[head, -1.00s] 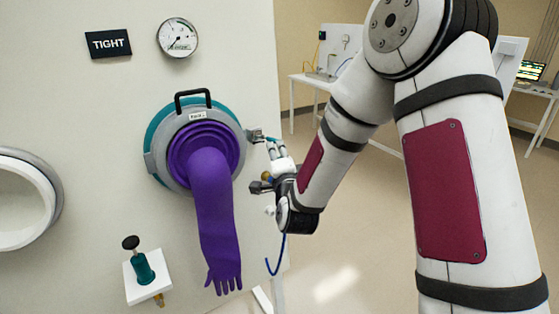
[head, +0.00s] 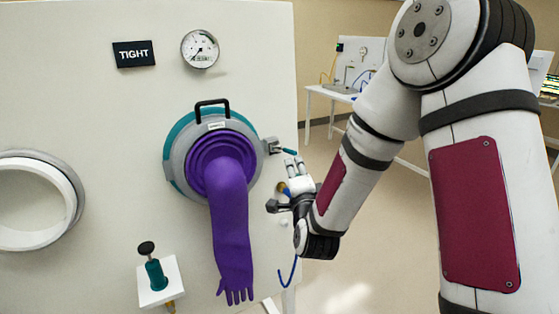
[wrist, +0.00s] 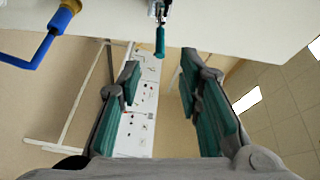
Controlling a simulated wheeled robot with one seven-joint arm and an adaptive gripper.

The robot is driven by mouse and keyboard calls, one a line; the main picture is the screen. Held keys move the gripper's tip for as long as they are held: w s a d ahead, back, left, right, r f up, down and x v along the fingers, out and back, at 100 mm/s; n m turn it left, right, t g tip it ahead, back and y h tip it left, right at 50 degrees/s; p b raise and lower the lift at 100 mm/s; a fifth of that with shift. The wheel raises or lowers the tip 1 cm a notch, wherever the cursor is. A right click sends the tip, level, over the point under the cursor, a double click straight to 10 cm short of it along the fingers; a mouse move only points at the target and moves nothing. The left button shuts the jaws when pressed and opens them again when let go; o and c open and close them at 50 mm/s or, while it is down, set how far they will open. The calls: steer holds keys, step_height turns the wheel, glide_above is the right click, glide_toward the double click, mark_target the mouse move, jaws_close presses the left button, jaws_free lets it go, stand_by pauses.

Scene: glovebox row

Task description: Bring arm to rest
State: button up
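My gripper (wrist: 162,100) shows in the wrist view with its two teal-padded fingers apart and nothing between them. In the head view my gripper (head: 284,188) is beside the right rim of the glove port, seen partly end-on. The arm is folded, with its elbow high at the upper right. A latch with a teal handle (head: 288,151) sits at the right of the port; the handle (wrist: 160,40) also shows beyond the fingers in the wrist view, apart from them.
A purple glove (head: 229,210) hangs from the port ring (head: 174,150) on the white panel (head: 80,105). A gauge (head: 200,48), a TIGHT sign (head: 134,54), a teal plunger (head: 156,275) and an open round port (head: 70,195) are around it. Open floor (head: 385,230) lies right of the panel.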

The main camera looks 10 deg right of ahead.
steer(key=s+a+r+n+g+y, duration=0.1)
steer(key=s+r+n+g+y, duration=0.1)
steer(key=s+r+n+g, duration=0.65)
steer(key=s+d+n+g, duration=0.1)
steer(key=s+n, duration=0.3)
steer(key=s, duration=0.9)
steer(key=s+d+n+g, duration=0.2)
steer(key=s+n+g, duration=0.1)
steer(key=s, duration=1)
steer(key=shift+d+n+b, duration=0.3)
steer(key=shift+n, duration=0.25)
